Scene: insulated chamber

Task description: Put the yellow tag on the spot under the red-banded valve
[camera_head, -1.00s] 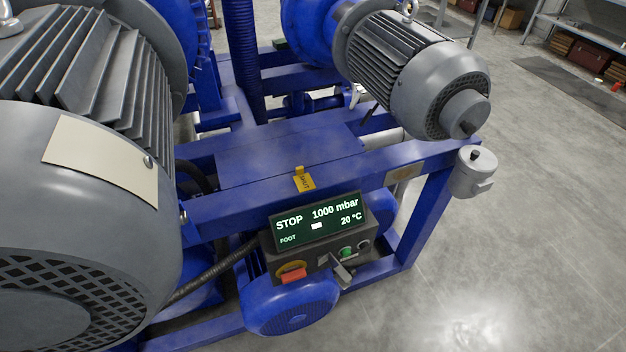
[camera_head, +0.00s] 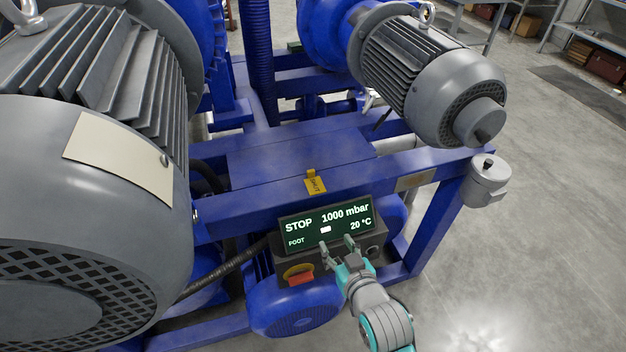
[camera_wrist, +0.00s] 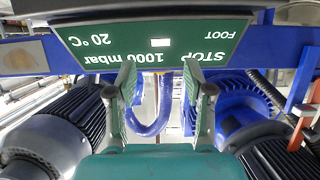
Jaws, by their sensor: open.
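The yellow tag (camera_head: 315,184) lies on the blue frame beam, just above the control box display, with dark lettering on it. My gripper (camera_head: 337,249) is open and empty in front of the control box, below and slightly right of the tag. In the wrist view my gripper (camera_wrist: 163,85) shows its two fingers spread apart, with the display behind them and nothing between them. The tag does not show clearly in the wrist view. No red-banded valve can be made out in either view.
The control box display (camera_head: 328,226) reads STOP, 1000 mbar, 20 °C. A large grey motor (camera_head: 95,150) fills the left, and a smaller motor (camera_head: 425,80) overhangs the upper right. Open floor (camera_head: 540,220) lies right.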

